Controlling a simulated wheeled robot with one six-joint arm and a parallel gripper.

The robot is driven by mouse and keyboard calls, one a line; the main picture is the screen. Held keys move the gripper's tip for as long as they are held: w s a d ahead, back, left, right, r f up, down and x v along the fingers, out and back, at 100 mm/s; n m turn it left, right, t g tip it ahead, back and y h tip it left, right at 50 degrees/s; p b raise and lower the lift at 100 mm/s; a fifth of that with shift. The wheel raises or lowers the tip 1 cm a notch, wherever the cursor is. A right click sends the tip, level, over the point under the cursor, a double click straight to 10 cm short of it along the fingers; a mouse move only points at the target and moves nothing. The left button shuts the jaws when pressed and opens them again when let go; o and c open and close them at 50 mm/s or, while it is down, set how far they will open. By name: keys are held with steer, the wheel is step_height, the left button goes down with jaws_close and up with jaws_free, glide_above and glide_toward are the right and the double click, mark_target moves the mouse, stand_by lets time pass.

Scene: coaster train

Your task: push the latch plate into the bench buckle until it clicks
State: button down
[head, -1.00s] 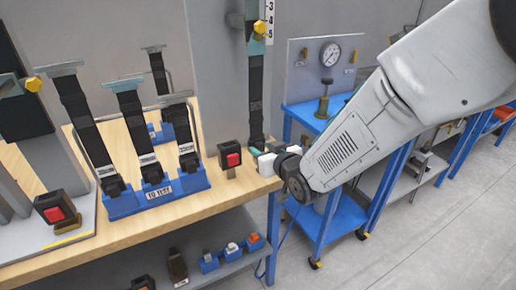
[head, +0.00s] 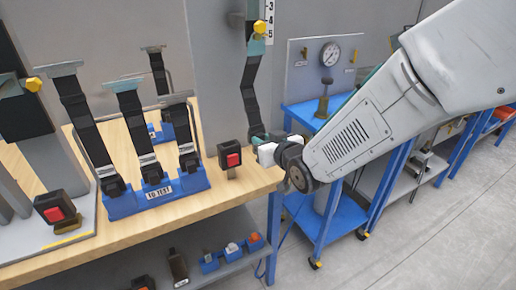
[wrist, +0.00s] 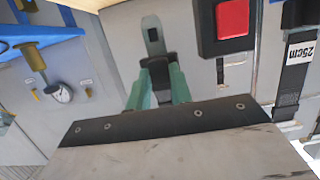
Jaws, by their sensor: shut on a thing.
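My gripper (wrist: 163,82) has green fingers that are shut on the latch plate (wrist: 152,36), whose grey slotted tongue sticks out beyond them in the wrist view. In the head view, my gripper (head: 258,138) is just right of the bench buckle (head: 230,157), above the bench's right end. The buckle is a black box with a red button, standing upright on a short stem. It also shows in the wrist view (wrist: 226,27), to the right of the tongue and apart from it. The black strap (head: 249,88) hangs from an upper anchor to my gripper, bent and slack. The plate is barely visible in the head view.
A blue rack (head: 160,201) with several strapped buckles stands left of the buckle. Another red-button buckle (head: 55,208) is at far left. A grey panel rises behind the bench (head: 130,232). A blue cart (head: 316,200) with a gauge (head: 331,53) stands to the right.

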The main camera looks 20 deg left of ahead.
step_height(320, 180, up, 8)
stand_by(1.1)
steer(key=shift+r, duration=0.1)
